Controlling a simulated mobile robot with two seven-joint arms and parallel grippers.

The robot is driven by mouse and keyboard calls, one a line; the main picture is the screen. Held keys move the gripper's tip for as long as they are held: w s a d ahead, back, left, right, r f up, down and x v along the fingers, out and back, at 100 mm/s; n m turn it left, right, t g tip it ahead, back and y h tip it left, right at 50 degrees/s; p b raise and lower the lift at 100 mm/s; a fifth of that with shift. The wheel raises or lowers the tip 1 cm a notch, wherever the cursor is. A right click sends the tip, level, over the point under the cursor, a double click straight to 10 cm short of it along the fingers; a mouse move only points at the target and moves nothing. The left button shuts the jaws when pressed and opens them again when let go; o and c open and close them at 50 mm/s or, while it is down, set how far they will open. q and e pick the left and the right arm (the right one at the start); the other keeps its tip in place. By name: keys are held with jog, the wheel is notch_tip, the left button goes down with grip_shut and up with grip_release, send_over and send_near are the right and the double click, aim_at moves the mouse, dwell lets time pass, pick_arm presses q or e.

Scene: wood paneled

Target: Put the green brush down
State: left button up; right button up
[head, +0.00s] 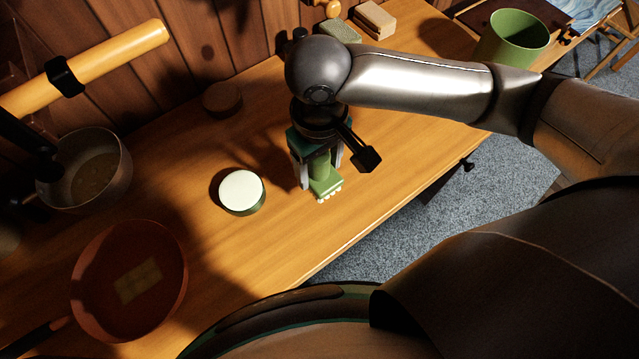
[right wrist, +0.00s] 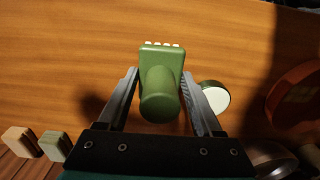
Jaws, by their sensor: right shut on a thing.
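The green brush (head: 325,184) has a thick round handle and a block-shaped head with white bristle tufts at its edge. My right gripper (head: 321,178) is shut on the brush and points down over the wooden counter, near its front edge. In the right wrist view the brush (right wrist: 161,85) sits between the two fingers of my right gripper (right wrist: 161,95). I cannot tell whether the bristles touch the counter.
A round white-topped tin (head: 242,191) stands just left of the brush. A pan (head: 176,240) and a pot (head: 122,180) are further left. Sponge-like blocks (head: 376,20) and a green bin (head: 513,38) are at the back right. Counter right of the gripper is clear.

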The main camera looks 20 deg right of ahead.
aim_at(320, 184)
notch_tip(320, 184, down, 6)
jog(key=shift+b, duration=0.7)
jog(key=shift+f, duration=0.25)
jog(key=shift+r, duration=0.1)
jog(key=o, duration=1.2)
notch_tip(320, 184, up, 12)
jog(key=p, duration=0.3)
